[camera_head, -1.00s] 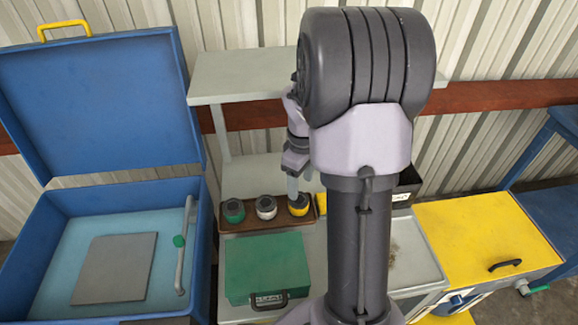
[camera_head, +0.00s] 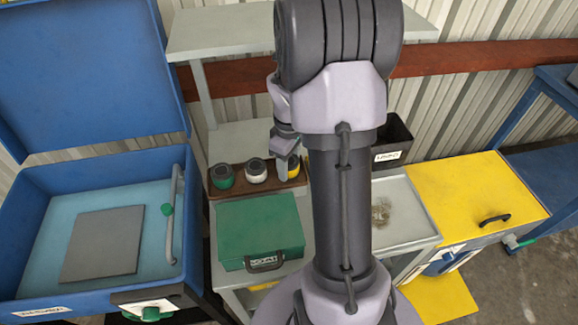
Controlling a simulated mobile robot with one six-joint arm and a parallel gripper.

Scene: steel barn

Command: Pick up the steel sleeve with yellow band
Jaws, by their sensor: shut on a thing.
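The steel sleeve with yellow band (camera_head: 293,170) is at the right end of a brown wooden rack (camera_head: 238,190) in the head view. My gripper (camera_head: 288,160) comes down on it from above and is shut on it. The gripper and arm hide part of the sleeve. I cannot tell whether the sleeve is clear of the rack. To its left in the rack stand a sleeve with a white band (camera_head: 256,171) and a sleeve with a green band (camera_head: 221,176).
A green case (camera_head: 258,228) lies in front of the rack. An open blue chest (camera_head: 100,290) stands at left. A grey shelf (camera_head: 225,45) hangs above and behind the rack. A black labelled bin (camera_head: 392,142) and a yellow cabinet (camera_head: 465,190) are at right.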

